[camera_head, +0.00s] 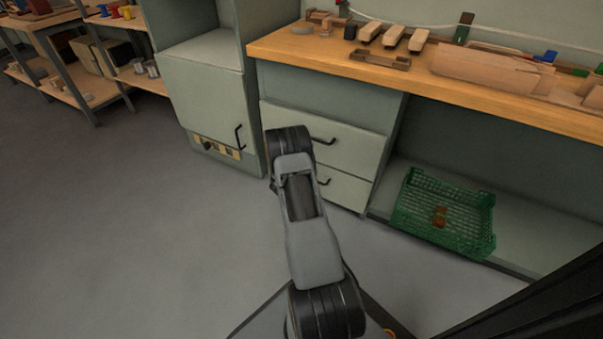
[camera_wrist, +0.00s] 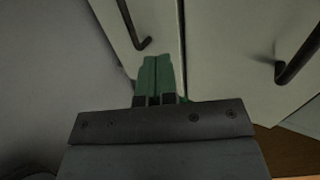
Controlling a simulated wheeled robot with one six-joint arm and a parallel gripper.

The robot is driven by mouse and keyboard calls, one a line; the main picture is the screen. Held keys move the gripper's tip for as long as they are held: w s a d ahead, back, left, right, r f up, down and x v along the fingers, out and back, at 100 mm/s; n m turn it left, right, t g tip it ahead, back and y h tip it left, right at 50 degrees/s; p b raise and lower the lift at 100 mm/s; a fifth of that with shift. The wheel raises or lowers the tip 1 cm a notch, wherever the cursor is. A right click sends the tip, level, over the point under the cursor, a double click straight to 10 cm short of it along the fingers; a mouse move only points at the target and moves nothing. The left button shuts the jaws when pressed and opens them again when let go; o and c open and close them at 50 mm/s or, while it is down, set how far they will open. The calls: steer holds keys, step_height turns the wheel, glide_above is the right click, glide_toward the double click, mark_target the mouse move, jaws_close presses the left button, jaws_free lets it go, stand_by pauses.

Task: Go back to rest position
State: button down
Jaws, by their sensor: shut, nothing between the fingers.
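My gripper (camera_wrist: 157,62) shows in the wrist view with its green fingers together and nothing between them. It is in front of pale panel fronts with dark handles, and I cannot tell whether the fingertips touch them. In the head view my arm stands raised in front of the workbench and its drawers (camera_head: 326,137). The gripper itself is hidden there behind the arm.
A wooden worktop (camera_head: 420,82) carries several brush blocks and a cardboard-coloured piece. A grey cabinet (camera_head: 207,95) stands left of the drawers. The floor at left is clear.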

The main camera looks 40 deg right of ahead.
steer(key=shift+s+a+r, duration=0.2)
steer(key=shift+a, duration=0.15)
steer(key=shift+r, duration=0.1)
steer(key=s+a+r+m+g+y+p, duration=0.15)
steer(key=a+r+m+p, duration=0.4)
steer(key=r, duration=0.85)
steer(key=s+a+r+m+g+p, duration=0.1)
steer(key=s+a+r+m+p, duration=0.15)
steer(key=r+m+p, duration=0.85)
steer(key=s+a+r+m+g+p, duration=0.1)
steer(key=a+r+m+p, duration=0.3)
steer(key=r, duration=1.3)
steer(key=s+a+r+m+t+y+p, duration=0.1)
steer(key=s+a+r+m+y+p, duration=0.2)
steer(key=a+r, duration=0.5)
steer(key=s+a+r+m+t+y+p, duration=0.1)
steer(key=s+a+r+m+y+p, duration=0.2)
steer(key=s+a+r+m+p, duration=0.3)
steer(key=s+a+r+m+t+y+p, duration=0.1)
steer(key=s+a+r+m+y+p, duration=0.3)
steer(key=a+r+m+p, duration=0.3)
steer(key=s+a+r+m, duration=0.1)
steer(key=a+r+m, duration=0.2)
steer(key=shift+s+a+r, duration=0.15)
steer(key=shift+a+r, duration=0.05)
steer(key=shift+a, duration=0.05)
steer(key=shift+d, duration=0.1)
